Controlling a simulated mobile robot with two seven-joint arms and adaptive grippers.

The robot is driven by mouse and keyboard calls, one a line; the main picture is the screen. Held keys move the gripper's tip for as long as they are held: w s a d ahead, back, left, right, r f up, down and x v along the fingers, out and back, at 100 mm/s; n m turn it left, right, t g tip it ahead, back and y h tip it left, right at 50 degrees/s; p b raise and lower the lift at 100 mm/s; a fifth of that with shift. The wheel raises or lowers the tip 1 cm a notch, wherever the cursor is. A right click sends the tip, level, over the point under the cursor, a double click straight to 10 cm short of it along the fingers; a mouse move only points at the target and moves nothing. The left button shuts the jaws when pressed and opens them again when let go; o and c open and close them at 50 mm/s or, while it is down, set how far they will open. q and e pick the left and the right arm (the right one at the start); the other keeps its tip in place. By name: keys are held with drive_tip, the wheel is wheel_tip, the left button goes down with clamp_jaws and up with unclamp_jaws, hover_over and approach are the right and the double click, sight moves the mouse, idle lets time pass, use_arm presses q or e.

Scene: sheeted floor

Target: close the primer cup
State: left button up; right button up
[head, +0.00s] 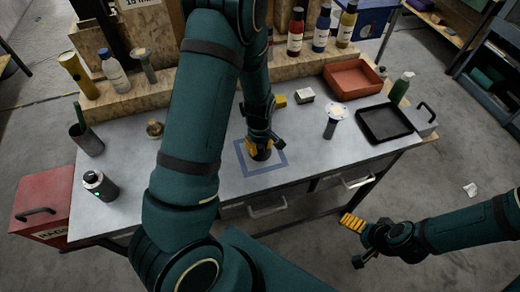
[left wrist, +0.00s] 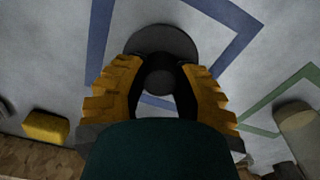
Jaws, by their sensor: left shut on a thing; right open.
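My left gripper (head: 262,143) is low over the workbench, at a blue square outline (head: 243,171). In the left wrist view, its yellow-padded fingers (left wrist: 160,92) are shut on the small round knob-like top of a dark round piece (left wrist: 165,40). This piece sits within the blue outline; I cannot tell whether it is the primer cup, its lid, or both together. In the head view it shows only as a dark patch under the fingers. My right gripper (head: 355,240) is open and empty, off the bench's front right.
A grey-beige rounded object (left wrist: 300,128) stands by a green outline (left wrist: 258,102). A yellow block (head: 279,101), small box (head: 304,96), white-topped stand (head: 332,122), black tray (head: 384,138) and red bin (head: 352,79) lie right. A dark canister (head: 100,185) stands left.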

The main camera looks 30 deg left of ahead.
use_arm(q)
wheel_tip(320, 180, up, 10)
drive_tip(key=shift+p, duration=0.9)
